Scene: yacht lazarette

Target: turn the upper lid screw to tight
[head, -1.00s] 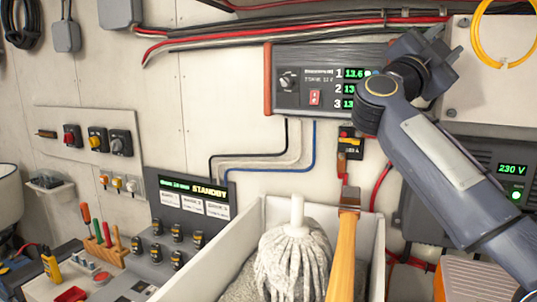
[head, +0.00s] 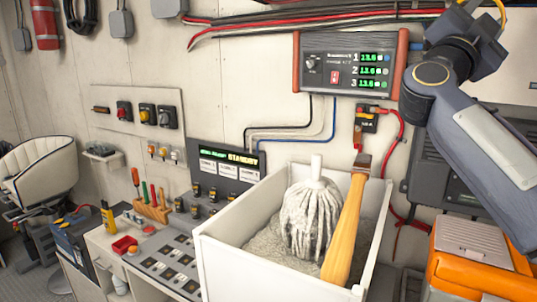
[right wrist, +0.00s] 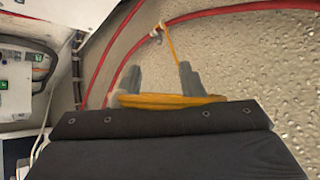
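The upper lid screw cannot be made out in either current view. Part of a pale panel (head: 512,88) shows at the right edge of the head view, largely hidden by my right arm. My right arm reaches up to the top right corner there, and its gripper is not clearly seen. In the right wrist view my right gripper (right wrist: 158,70) has its two grey fingers apart, with no screw between them. A yellow loop (right wrist: 170,101) crosses by the finger bases; I cannot tell whether it touches them. My left gripper is in neither view.
A white bin (head: 290,278) holds a mop (head: 310,215) and a wooden-handled tool (head: 346,230). A meter box (head: 345,62) is on the wall behind. An orange case (head: 470,270) stands at right. Red cables (right wrist: 225,12) cross the right wrist view.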

